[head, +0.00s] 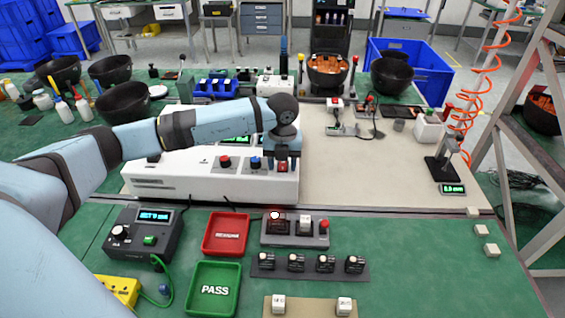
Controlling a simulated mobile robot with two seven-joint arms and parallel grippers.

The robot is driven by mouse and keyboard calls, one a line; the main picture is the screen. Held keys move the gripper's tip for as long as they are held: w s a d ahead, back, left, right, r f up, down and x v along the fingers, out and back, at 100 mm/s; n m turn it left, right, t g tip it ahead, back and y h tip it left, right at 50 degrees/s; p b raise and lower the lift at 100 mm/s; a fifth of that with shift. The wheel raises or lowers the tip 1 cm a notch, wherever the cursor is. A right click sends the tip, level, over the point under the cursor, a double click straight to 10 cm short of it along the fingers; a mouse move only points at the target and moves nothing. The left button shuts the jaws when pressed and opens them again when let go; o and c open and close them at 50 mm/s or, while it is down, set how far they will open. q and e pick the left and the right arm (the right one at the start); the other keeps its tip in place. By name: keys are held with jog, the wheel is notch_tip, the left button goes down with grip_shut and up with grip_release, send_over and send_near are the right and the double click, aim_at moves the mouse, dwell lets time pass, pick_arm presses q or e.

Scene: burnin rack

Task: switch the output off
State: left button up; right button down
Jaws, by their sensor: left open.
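A dark grey bench unit (140,232) with a lit blue display, a white knob and a green button (149,240) stands at the front left. A long white instrument (210,186) with a red knob (224,162) and a blue knob (255,162) stands behind it. My left gripper (283,168) is open and points down over the right end of this instrument, at a small red part; I cannot tell whether they touch. A grey switch block (293,236) with a dark red switch, a white part and a red button lies in front. No label tells which control is the output.
A red tray (226,252) and a green PASS tray (234,288) lie in front. A plate with several small black fixtures (310,271) is beside them. Black bowls (122,118) stand at the back left. The beige mat (390,180) is clear at right centre.

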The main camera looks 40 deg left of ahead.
pick_arm(q)
jog(key=shift+f, duration=0.2)
grip_shut()
jog(key=shift+w+r+g+h+p, duration=0.15)
jog(key=shift+r+g+h+p, duration=0.2)
jog(key=shift+g+p, duration=0.35)
jog(key=shift+w+a+f+g+h, duration=0.1)
jog(key=shift+a+f+g+h, duration=0.05)
jog(key=shift+g+h, duration=0.3)
grip_release()
